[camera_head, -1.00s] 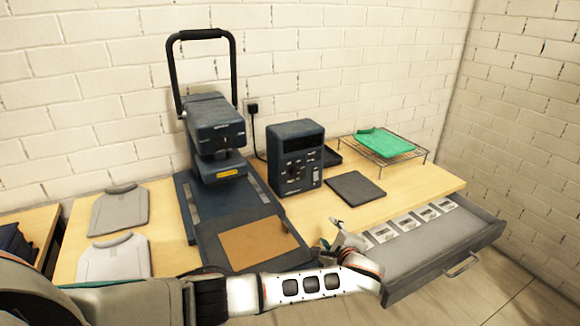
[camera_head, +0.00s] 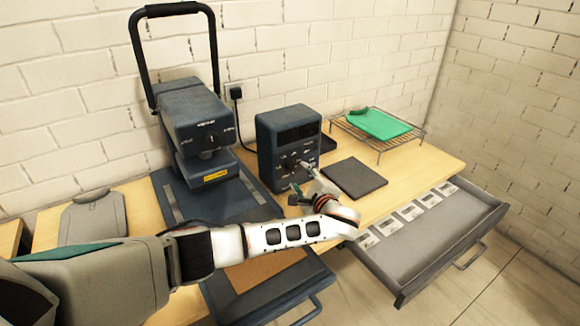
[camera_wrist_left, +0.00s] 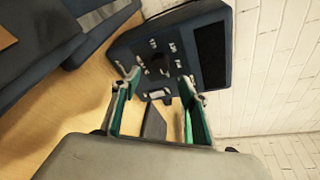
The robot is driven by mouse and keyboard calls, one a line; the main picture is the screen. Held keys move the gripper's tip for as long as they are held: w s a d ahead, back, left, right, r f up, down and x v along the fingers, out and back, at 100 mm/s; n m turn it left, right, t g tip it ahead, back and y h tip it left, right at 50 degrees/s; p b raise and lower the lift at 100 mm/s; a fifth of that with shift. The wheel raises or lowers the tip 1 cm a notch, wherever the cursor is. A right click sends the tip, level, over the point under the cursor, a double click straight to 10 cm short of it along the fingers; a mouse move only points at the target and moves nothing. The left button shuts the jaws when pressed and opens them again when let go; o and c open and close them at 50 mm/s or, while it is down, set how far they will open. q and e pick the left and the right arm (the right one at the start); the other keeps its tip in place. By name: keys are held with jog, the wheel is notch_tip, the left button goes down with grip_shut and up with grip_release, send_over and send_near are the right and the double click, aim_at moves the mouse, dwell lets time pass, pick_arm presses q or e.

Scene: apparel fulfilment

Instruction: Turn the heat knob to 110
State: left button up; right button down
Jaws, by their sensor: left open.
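The dark blue control box (camera_head: 289,142) stands on the table with its display and several small controls facing front. In the left wrist view the box (camera_wrist_left: 205,20) appears turned sideways. A dark heat knob (camera_wrist_left: 159,65) shows among white markings, between the fingers but beyond their tips. The number it points at is too small to read. My left gripper (camera_head: 302,178) is open and empty just in front of the box's lower face. Its spread fingers also show in the left wrist view (camera_wrist_left: 158,80). My right gripper is not in view.
The heat press (camera_head: 203,125) with its tall handle stands left of the box. A dark pad (camera_head: 355,179) lies to the right. A wire rack (camera_head: 364,137) holds a green folded garment (camera_head: 379,124). An open drawer (camera_head: 440,241) with several labels juts out front right.

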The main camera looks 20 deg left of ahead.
aim_at(292, 167)
pick_arm(q)
jog(key=shift+x, duration=3.65)
jog(key=shift+c, duration=0.3)
jog(key=c, duration=1)
